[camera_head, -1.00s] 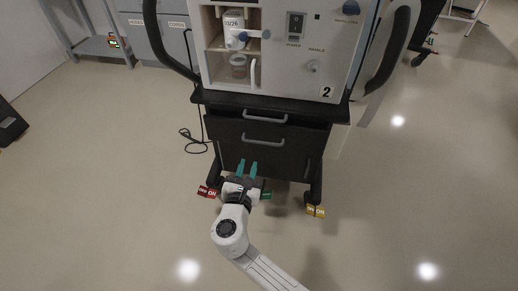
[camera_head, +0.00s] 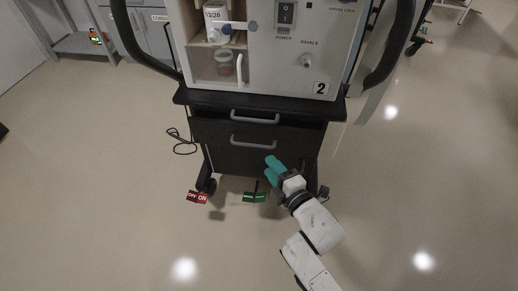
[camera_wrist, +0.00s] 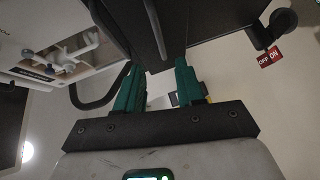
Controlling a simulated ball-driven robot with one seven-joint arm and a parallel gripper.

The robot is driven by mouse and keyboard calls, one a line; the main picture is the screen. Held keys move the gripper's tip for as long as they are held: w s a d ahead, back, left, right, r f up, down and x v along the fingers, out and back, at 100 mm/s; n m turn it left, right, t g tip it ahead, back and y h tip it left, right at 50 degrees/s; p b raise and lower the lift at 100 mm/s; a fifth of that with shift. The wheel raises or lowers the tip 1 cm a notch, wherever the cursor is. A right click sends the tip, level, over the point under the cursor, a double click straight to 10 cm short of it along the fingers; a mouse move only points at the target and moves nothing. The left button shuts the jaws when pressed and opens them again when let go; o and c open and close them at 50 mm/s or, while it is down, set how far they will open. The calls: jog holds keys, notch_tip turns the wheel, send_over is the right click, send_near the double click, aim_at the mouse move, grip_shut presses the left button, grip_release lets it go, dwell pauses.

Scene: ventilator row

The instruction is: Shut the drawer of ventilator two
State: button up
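Ventilator two (camera_head: 255,62), a white unit marked "2", stands on a black cart. Below its top (camera_head: 258,100) are a narrow upper handle (camera_head: 254,117) and a dark drawer front (camera_head: 225,158) with a grey handle (camera_head: 253,143). A dark gap shows beside the upper handle; I cannot tell how far either drawer stands out. My gripper (camera_head: 271,171) has teal fingers and is in front of the lower right part of the cart, below the handles. In the wrist view the fingers (camera_wrist: 158,88) are apart, with nothing held, and a dark cart panel (camera_wrist: 115,28) lies just beyond them.
A red OFF/ON tag (camera_head: 197,197) and a green tag (camera_head: 254,197) are low by the cart's base. The red tag also shows in the wrist view (camera_wrist: 269,57), near a caster (camera_wrist: 280,22). A black cable (camera_head: 184,148) lies left of the cart.

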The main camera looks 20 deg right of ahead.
jog(key=w+f+b, duration=0.1)
jog(key=w+b, duration=0.1)
jog(key=w, duration=0.7)
jog(key=shift+a+f, duration=0.25)
jog(key=shift+a, duration=0.2)
grip_shut()
